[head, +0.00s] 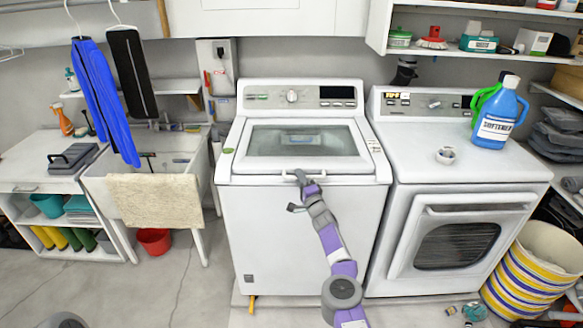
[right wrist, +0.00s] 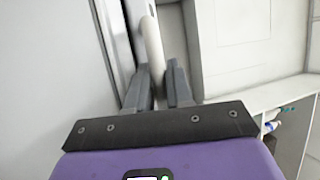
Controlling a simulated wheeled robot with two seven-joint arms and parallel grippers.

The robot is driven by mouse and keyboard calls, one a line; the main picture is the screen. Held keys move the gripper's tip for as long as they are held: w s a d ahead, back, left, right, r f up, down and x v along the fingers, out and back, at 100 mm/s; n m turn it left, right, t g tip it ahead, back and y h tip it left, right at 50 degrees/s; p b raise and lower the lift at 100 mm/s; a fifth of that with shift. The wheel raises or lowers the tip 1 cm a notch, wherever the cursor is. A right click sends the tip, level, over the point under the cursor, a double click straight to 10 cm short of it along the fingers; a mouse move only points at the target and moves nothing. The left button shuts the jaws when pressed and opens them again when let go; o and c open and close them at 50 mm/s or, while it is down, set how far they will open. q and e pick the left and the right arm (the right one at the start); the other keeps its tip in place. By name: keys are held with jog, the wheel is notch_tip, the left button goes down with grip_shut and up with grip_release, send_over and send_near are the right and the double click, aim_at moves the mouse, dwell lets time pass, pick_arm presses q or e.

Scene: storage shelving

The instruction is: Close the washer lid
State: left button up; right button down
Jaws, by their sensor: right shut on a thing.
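The washer (head: 303,235) is the white top-loading machine in the middle of the head view. Its lid (head: 340,165), with a dark glass window, lies down flat or nearly flat on the top; I cannot tell if a small gap is left. My right gripper (head: 302,178) is at the lid's front edge. In the right wrist view its fingers (right wrist: 158,82) are shut on a pale curved bar, the lid handle (right wrist: 152,45). Fingers and arm hide part of the handle in the head view. My left gripper is not in view.
A white dryer (head: 455,165) stands close on the right, with a blue softener bottle (head: 495,118) on top. A sink (head: 170,165) with a beige towel (head: 155,198) is to the left. A striped basket (head: 530,270) stands at the right. The floor in front is mostly clear.

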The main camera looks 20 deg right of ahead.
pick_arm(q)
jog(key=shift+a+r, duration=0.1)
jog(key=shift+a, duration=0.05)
pick_arm(e)
jog(key=shift+a+f, duration=0.15)
jog(key=shift+f, duration=0.5)
jog(key=c, duration=1.1)
grip_release()
